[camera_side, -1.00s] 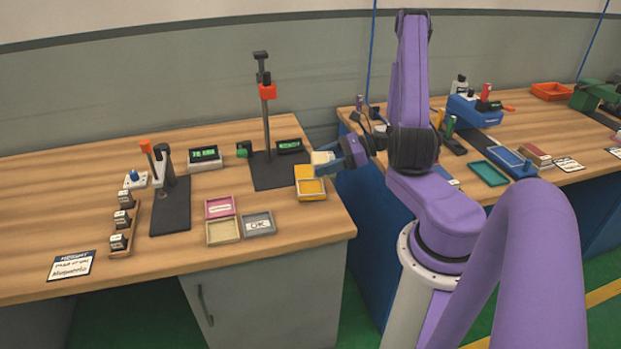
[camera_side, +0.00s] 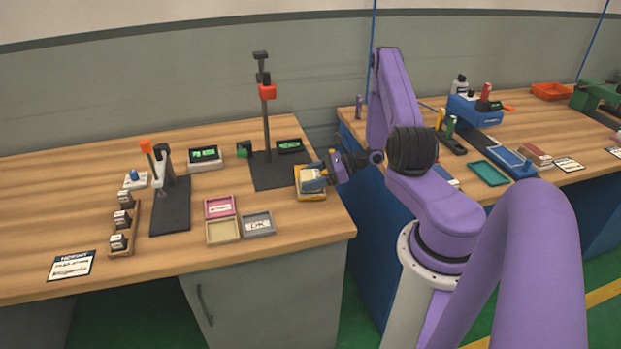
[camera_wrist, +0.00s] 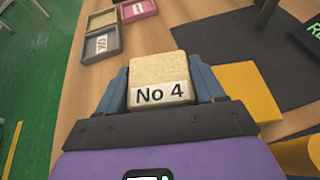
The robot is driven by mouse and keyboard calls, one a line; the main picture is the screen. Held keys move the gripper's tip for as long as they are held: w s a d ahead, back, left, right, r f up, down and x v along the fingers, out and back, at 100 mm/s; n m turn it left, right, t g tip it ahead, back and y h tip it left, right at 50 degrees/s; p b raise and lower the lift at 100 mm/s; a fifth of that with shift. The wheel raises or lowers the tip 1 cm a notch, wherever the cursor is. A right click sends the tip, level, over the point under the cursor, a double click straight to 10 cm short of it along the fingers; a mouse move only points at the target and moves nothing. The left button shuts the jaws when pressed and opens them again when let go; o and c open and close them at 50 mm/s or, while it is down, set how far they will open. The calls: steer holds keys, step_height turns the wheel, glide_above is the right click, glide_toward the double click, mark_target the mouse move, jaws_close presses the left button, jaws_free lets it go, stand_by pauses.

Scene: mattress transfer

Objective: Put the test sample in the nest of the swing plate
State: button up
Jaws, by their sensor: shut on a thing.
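The test sample is a beige foam-like block (camera_wrist: 158,72) labelled "No 4". My gripper (camera_wrist: 160,90) is shut on it, one blue finger on each side. In the side view my gripper (camera_side: 316,181) is low over the yellow swing plate (camera_side: 313,197), at the right end of the left bench. The sample and fingers cover most of the plate's nest. In the wrist view the yellow plate (camera_wrist: 250,90) shows to the right of the sample. I cannot tell whether the sample is inside the nest or just above it.
A dark stand (camera_side: 268,130) with a tall column and a green display stands behind the plate. A pink tray (camera_side: 219,207), a beige tray (camera_side: 222,231) and a grey tray (camera_side: 258,224) lie to the left. The bench edge is close to the right.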

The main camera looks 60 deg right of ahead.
steer(key=shift+f, duration=0.15)
steer(key=o, duration=1)
